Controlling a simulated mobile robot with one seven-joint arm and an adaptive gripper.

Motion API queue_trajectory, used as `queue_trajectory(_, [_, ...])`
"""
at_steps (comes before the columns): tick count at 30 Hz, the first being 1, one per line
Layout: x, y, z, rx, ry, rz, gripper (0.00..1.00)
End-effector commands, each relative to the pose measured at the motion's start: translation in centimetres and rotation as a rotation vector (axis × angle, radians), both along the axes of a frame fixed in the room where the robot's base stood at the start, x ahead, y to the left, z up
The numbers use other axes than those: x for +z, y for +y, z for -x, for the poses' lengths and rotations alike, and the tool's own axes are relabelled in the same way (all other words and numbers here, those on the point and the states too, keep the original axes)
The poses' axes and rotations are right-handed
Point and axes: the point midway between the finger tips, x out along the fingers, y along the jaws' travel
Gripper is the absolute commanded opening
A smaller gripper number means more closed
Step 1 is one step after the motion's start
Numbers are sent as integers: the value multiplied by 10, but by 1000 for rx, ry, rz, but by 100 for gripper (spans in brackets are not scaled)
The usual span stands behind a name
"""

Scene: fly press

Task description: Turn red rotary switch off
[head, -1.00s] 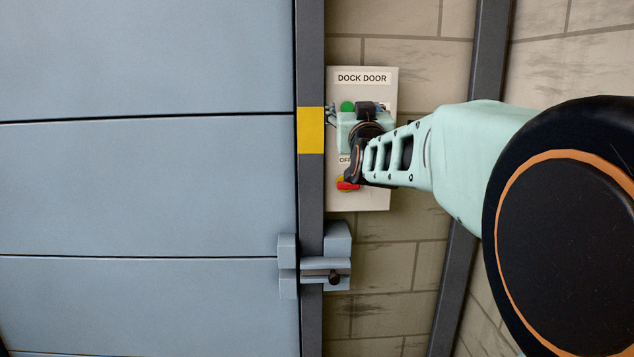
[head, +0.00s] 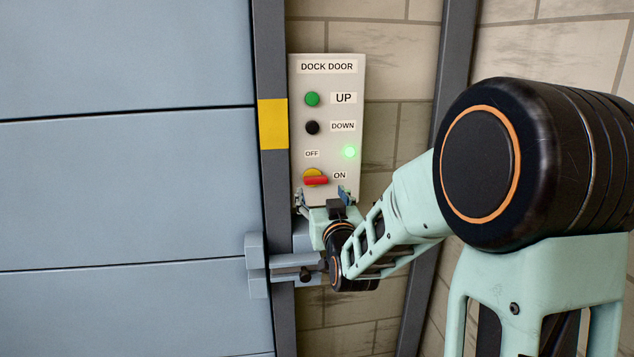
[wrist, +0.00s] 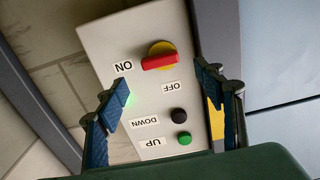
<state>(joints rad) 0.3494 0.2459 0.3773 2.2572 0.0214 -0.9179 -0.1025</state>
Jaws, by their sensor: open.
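The red rotary switch (head: 316,180) has a red bar handle on a yellow round base, low on the dock door panel (head: 298,110). Its handle lies nearly level, toward the ON label (head: 340,175); the OFF label (head: 312,154) is up and left of it. The switch also shows in the wrist view (wrist: 160,62), ahead of and between the open fingers, apart from both. My gripper (head: 322,197) is open and empty at the panel's lower edge, just below the switch in the head view.
A green UP button (head: 312,99), a black DOWN button (head: 312,128) and a lit green lamp (head: 349,152) are above the switch. A grey door frame post (head: 271,200) runs close on the left. A latch (head: 257,265) sits lower left.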

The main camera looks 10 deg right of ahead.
Motion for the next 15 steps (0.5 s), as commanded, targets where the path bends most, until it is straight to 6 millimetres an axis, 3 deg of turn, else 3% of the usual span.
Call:
queue_trajectory(6, [1,0,-40,0,0,-2,62])
queue_trajectory(15, [0,0,-71,0,0,-1,62])
